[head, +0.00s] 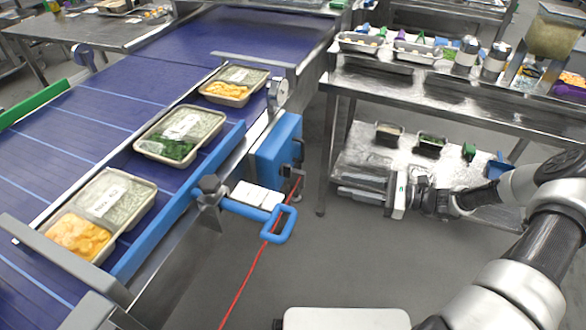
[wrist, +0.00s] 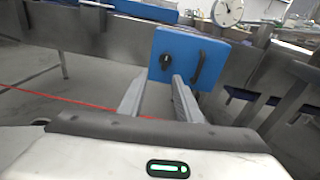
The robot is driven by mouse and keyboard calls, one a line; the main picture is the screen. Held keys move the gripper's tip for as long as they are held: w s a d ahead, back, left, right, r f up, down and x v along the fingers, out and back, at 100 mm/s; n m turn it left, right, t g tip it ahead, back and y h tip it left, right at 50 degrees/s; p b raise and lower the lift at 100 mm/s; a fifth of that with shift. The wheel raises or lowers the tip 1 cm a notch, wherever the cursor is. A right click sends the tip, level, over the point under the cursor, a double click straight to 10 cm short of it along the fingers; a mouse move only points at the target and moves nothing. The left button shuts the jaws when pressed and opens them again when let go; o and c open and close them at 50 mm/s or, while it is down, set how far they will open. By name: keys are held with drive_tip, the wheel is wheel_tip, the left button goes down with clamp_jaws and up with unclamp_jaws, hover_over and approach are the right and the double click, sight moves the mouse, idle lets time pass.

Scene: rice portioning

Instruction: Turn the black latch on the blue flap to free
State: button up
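The blue flap (head: 272,151) is upright on the side of the conveyor in the head view. In the wrist view the blue flap (wrist: 184,45) is ahead of my gripper, with the small black latch (wrist: 166,61) on its left and a black handle (wrist: 199,66) on its right. The latch is small and hard to make out in the head view. My gripper (head: 340,184) is to the right of the flap, pointing left toward it. In the wrist view my gripper (wrist: 158,88) has two grey fingers apart with nothing between them. The fingers appear short of the flap.
A blue conveyor (head: 75,130) carries several food trays. A blue looped handle (head: 277,222) juts out below the flap, with a red cord (head: 250,272) hanging near it. A steel table with a lower shelf (head: 358,152) is at the right. The floor (head: 330,265) between is clear.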

drive_tip(key=m+t, duration=0.1)
drive_tip(key=b, duration=0.1)
approach(291, 169)
drive_tip(key=x, duration=0.9)
drive_tip(key=shift+w+f, duration=0.1)
clamp_jaws()
